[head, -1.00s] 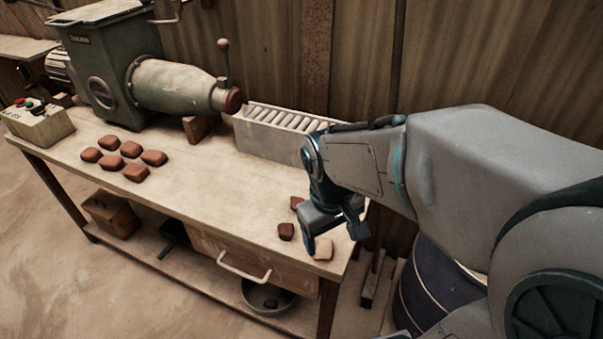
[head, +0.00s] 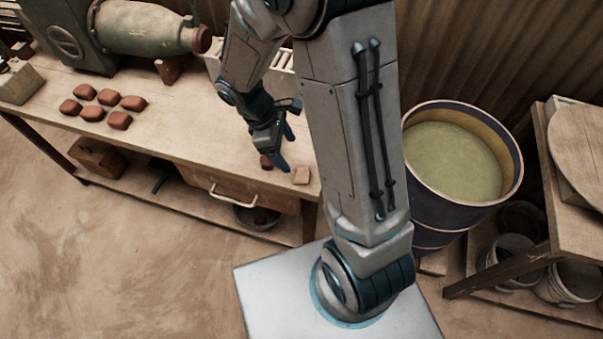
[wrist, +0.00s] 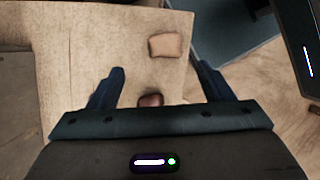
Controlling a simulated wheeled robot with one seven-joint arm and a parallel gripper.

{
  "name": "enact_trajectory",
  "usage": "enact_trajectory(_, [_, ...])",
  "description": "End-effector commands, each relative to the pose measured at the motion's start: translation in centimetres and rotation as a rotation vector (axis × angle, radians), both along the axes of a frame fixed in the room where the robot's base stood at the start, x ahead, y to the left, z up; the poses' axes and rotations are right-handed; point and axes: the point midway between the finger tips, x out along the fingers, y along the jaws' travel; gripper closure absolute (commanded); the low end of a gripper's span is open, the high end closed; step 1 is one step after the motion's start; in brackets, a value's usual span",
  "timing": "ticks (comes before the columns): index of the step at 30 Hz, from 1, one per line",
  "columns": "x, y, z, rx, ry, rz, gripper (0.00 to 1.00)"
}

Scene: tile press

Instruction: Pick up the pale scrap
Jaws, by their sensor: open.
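The pale scrap (head: 301,176) is a small light-tan block on the bench top near its right front corner. In the wrist view the pale scrap (wrist: 165,45) lies beyond my fingertips, a little right of the middle. My gripper (head: 284,154) is above the bench, just left of the scrap and apart from it. In the wrist view my gripper (wrist: 158,72) is open, its two dark fingers spread with nothing held. A dark red-brown scrap (head: 265,161) lies beside the gripper; in the wrist view this kind of scrap (wrist: 151,100) shows between the finger bases, partly hidden.
Several red-brown lumps (head: 107,98) sit on the bench's left part, before the green press (head: 150,25). A white roller tray (head: 281,60) stands behind my arm. A drum of greenish liquid (head: 455,160) stands right of the bench. A bowl (head: 258,216) sits on the lower shelf.

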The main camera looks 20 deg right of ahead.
Motion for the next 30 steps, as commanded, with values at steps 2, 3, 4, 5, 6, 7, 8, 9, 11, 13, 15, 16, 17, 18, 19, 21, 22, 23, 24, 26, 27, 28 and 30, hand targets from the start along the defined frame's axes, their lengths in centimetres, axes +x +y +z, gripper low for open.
enact_trajectory(2, [-0.3, -0.5, -1.5, -0.001, 0.003, -0.002, 0.27])
enact_trajectory(3, [-0.4, -0.7, -2.0, -0.001, 0.003, -0.003, 0.27])
enact_trajectory(4, [-0.5, -0.8, -2.3, -0.001, 0.002, -0.002, 0.27])
enact_trajectory(5, [-0.5, -0.9, -2.6, -0.001, 0.001, 0.000, 0.27])
enact_trajectory(6, [-0.6, -1.0, -2.8, -0.001, 0.001, 0.000, 0.27])
enact_trajectory(7, [-0.6, -1.1, -3.0, 0.000, 0.000, -0.001, 0.27])
enact_trajectory(8, [-0.7, -1.1, -3.1, 0.000, 0.000, -0.001, 0.27])
enact_trajectory(9, [-0.7, -1.2, -3.3, 0.000, 0.000, -0.002, 0.27])
enact_trajectory(11, [-0.9, -1.3, -3.8, 0.000, 0.001, -0.003, 0.27])
enact_trajectory(13, [-1.4, -1.6, -4.6, -0.001, 0.003, -0.002, 0.27])
enact_trajectory(15, [-1.8, -1.8, -5.7, -0.001, 0.004, -0.003, 0.27])
enact_trajectory(16, [-2.0, -1.9, -6.1, 0.000, 0.004, -0.002, 0.27])
enact_trajectory(17, [-2.1, -2.1, -6.5, -0.001, 0.003, -0.001, 0.27])
enact_trajectory(18, [-2.1, -2.2, -7.0, 0.000, 0.002, -0.003, 0.27])
enact_trajectory(19, [-2.2, -2.4, -7.3, 0.000, 0.002, -0.004, 0.27])
enact_trajectory(21, [-2.2, -2.5, -7.8, 0.001, 0.000, -0.002, 0.27])
enact_trajectory(22, [-2.2, -2.6, -7.8, 0.002, -0.001, -0.002, 0.27])
enact_trajectory(23, [-2.2, -2.6, -7.9, 0.002, -0.001, -0.002, 0.27])
enact_trajectory(24, [-2.2, -2.6, -7.9, 0.001, -0.002, -0.002, 0.27])
enact_trajectory(26, [-2.2, -2.6, -7.9, 0.002, -0.002, -0.002, 0.27])
enact_trajectory(27, [-2.2, -2.6, -7.9, 0.002, -0.002, -0.003, 0.27])
enact_trajectory(28, [-2.2, -2.6, -7.9, 0.002, -0.002, -0.003, 0.27])
enact_trajectory(30, [-2.2, -2.6, -7.9, 0.002, -0.002, -0.003, 0.38])
